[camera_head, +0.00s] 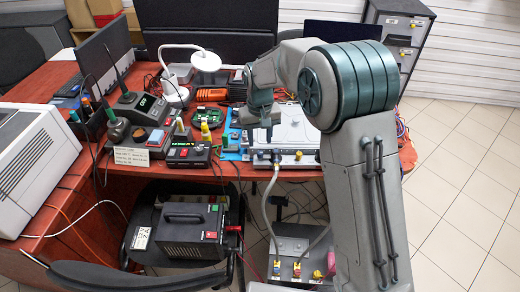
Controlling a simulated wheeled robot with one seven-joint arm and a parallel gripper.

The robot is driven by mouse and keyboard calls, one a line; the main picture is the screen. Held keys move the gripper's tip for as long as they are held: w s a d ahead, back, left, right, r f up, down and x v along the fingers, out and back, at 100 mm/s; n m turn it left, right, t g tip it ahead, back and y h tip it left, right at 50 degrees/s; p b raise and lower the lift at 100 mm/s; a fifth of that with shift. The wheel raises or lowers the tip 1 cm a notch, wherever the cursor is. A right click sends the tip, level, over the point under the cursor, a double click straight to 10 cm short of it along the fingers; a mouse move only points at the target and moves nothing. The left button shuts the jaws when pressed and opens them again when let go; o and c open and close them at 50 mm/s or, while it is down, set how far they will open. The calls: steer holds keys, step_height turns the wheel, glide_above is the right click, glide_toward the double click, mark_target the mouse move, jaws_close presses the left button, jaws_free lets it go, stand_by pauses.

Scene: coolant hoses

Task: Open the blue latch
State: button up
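I cannot make out the blue latch for certain; my arm covers part of the scene. A flat silver-white unit (292,128) sits at the table's front edge, with small fittings on its front face. A grey hose (267,200) runs from a fitting on that face down to a grey box (290,243) below the table. Small yellow, red and pink parts show on that lower box. My gripper (261,121) points down over the left part of the silver-white unit. Its fingers are too small to tell open from shut, and no held thing shows.
The red-brown table (60,205) holds several instruments, a white desk lamp (205,62) and a small red-digit meter (190,153). A blue mat (232,147) lies left of the silver-white unit. A black power supply (190,230) rests on a chair in front. Tiled floor at right is clear.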

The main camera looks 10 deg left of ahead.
mark_target(260, 153)
step_height(260, 153, down, 6)
steer(key=shift+r, duration=0.15)
jaws_close()
